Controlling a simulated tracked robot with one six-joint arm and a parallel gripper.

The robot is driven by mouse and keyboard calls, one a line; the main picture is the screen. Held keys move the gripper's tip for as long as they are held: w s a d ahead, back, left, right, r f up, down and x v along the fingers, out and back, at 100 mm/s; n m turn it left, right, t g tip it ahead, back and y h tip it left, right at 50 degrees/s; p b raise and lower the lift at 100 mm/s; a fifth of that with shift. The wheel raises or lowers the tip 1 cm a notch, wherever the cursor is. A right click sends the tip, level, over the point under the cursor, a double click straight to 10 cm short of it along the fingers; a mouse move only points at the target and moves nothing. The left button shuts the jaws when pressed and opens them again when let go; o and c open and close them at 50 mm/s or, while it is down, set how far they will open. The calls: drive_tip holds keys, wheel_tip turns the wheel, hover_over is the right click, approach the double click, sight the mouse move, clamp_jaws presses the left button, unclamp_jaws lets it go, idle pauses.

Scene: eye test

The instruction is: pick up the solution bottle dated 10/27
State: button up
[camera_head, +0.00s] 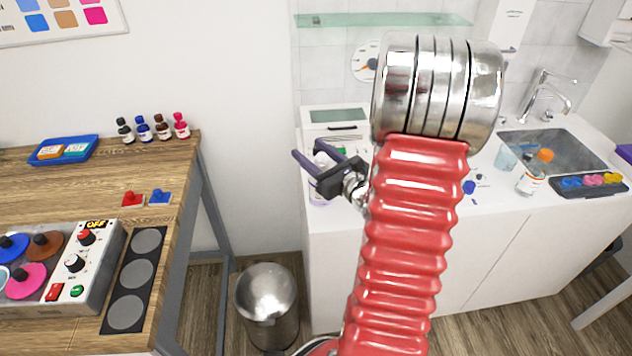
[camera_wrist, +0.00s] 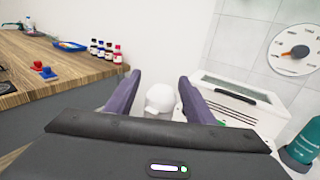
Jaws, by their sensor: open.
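My gripper (camera_head: 311,158) is open above the left end of the white counter. In the wrist view its two dark purple fingers (camera_wrist: 160,78) stand apart, with a white rounded cap (camera_wrist: 159,98) seen between them. A pale bottle (camera_head: 318,199), partly hidden behind the gripper in the head view, seems to be the same thing. I cannot tell whether the fingers are around it or short of it. No date is readable on either bottle.
A white box with a glass window (camera_head: 335,117) stands behind the gripper. A teal bottle (camera_wrist: 303,146) is at right in the wrist view. A beaker (camera_head: 507,157) and a dark tray (camera_head: 590,187) are by the sink. A metal bin (camera_head: 268,300) stands between the wooden table (camera_head: 225,125) and the counter.

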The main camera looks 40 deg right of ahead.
drive_tip(key=shift+c, duration=0.5)
drive_tip(key=shift+s, duration=0.1)
clamp_jaws()
idle(0.3)
idle(0.4)
